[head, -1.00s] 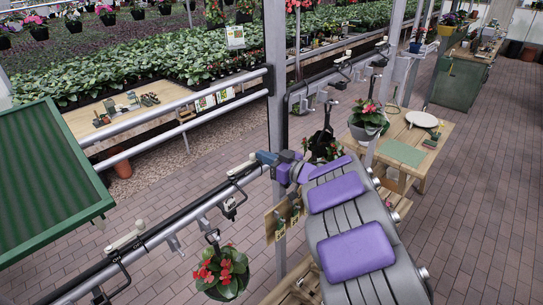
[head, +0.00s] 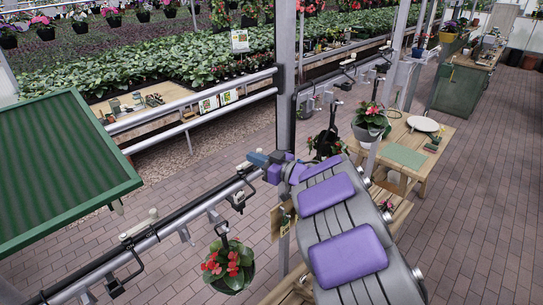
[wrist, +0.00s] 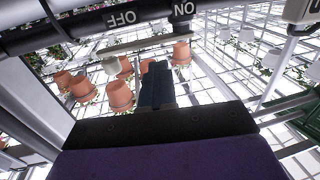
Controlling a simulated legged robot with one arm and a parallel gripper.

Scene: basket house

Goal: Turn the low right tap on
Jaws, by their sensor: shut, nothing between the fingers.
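The pipe rail (head: 160,238) runs diagonally across the lower left in the head view. A pale tap lever (head: 138,225) lies on its left part. Near its right end is another tap, whose pale lever (head: 243,167) is partly hidden by my gripper (head: 256,159). My gripper is shut and empty, right at this tap. In the wrist view the dark pipe (wrist: 155,18) carries upside-down OFF and ON labels, with a pale lever (wrist: 150,43) below them. My shut fingers (wrist: 156,84) point towards the lever's right half; I cannot tell whether they touch it.
A metal post (head: 285,75) stands just beyond my gripper. A red-flowered hanging pot (head: 233,277) hangs below the rail. A green panel (head: 55,165) is at left. A wooden table (head: 435,150) stands right, with open brick floor (head: 480,220) around it.

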